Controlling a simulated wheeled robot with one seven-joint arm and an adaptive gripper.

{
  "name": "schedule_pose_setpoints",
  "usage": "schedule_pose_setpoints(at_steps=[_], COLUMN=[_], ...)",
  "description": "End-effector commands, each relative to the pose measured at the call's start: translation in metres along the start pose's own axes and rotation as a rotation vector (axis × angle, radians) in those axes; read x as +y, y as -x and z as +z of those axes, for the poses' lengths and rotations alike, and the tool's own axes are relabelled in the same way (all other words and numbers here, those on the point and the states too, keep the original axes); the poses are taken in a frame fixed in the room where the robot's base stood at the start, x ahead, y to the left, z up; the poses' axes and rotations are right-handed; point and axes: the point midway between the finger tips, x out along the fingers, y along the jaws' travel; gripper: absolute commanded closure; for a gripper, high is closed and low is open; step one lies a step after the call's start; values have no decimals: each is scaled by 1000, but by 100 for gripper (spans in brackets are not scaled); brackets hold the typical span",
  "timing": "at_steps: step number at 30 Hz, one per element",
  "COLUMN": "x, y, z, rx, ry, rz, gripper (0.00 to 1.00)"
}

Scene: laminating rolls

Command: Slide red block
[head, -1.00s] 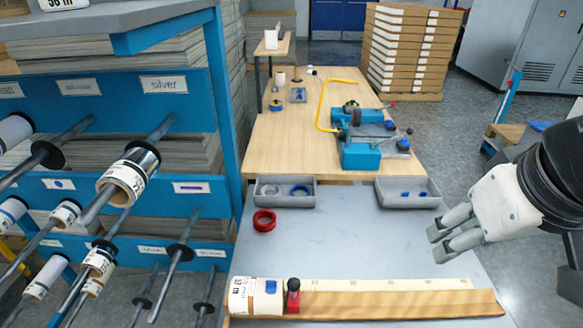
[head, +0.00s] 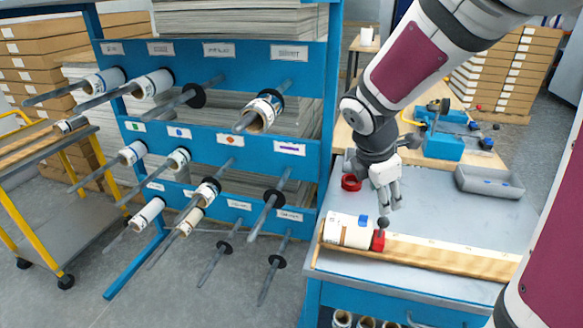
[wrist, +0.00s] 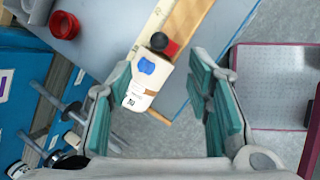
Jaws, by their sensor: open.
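The red block (head: 379,242) with a dark round knob sits on the wooden measuring trough (head: 455,262), at the right end of a white roll (head: 345,233) with a blue patch. My gripper (head: 388,203) is open and empty, apart from the block and above it in the head view. In the wrist view, the red block (wrist: 172,48) and the roll (wrist: 140,92) appear between and beyond my spread teal-padded fingers (wrist: 164,72). The knob partly hides the block there.
A red ring (head: 351,183) lies behind the roll on the grey table. A grey bin (head: 488,183) stands at the back right. A blue rack (head: 225,100) with rods and rolls rises at the left. A yellow-framed cart (head: 60,205) stands farther left.

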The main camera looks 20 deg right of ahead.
Motion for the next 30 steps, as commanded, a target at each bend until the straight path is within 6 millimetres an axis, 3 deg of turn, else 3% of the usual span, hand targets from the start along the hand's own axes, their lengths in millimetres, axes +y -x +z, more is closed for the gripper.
schedule_pose_setpoints(at_steps=[8,21,30], x=[0,0,0], y=[-30,-113,-139], z=[0,-1,0], rx=[-1,0,-1], ry=[16,14,13], rz=[-6,-4,-3], gripper=[54,54,54])
